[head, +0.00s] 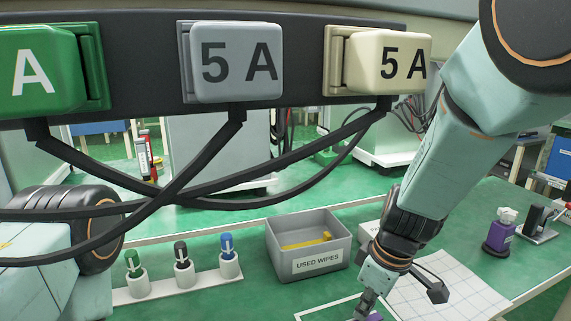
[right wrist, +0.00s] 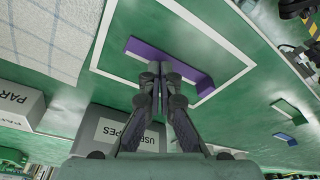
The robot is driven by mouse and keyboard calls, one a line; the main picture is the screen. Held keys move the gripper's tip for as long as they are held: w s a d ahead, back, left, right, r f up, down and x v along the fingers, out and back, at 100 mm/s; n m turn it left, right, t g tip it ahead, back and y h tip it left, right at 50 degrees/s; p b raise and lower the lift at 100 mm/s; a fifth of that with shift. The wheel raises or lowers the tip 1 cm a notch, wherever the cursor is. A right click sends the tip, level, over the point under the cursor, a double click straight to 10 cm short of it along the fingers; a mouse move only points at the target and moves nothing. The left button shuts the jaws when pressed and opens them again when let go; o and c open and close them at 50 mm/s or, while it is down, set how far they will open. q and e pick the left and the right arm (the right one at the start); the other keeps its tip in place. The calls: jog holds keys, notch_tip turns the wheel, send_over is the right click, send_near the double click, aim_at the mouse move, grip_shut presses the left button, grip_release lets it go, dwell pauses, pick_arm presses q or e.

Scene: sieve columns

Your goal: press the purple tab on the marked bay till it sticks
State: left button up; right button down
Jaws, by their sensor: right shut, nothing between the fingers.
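The purple tab (right wrist: 187,65) is a long flat strip inside a white outlined bay (right wrist: 228,84) on the green table, seen in the right wrist view. In the head view only a bit of purple (head: 376,317) shows at the bottom edge, beside my right gripper (head: 362,310). My right gripper also shows in the right wrist view (right wrist: 158,74). Its fingers are shut together with nothing between them. Their tips overlap the near side of the purple strip in the picture; I cannot tell whether they touch it. My left gripper is not in view.
A grey "USED WIPES" bin (head: 309,261) stands left of my right gripper, with a row of capped markers (head: 183,264) further left. A white gridded sheet (head: 450,290) lies to the right. Large labelled plugs (head: 236,62) and black cables (head: 200,165) hang across the upper view.

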jog(key=shift+f+b, duration=0.4)
jog(key=shift+f, duration=0.2)
jog(key=shift+s+f, duration=0.25)
jog(key=shift+s, duration=0.05)
dwell(1.2)
jog(key=shift+w+r+p, duration=0.25)
jog(key=shift+r+p, duration=0.65)
jog(key=shift+r, duration=0.15)
notch_tip(320, 180, up, 2)
jog(key=shift+p, duration=0.7)
jog(key=shift+r+p, duration=0.75)
jog(key=shift+r, duration=0.05)
notch_tip(320, 180, up, 5)
jog(key=p, duration=0.3)
jog(key=shift+f+p, duration=0.1)
jog(key=shift+p, duration=0.3)
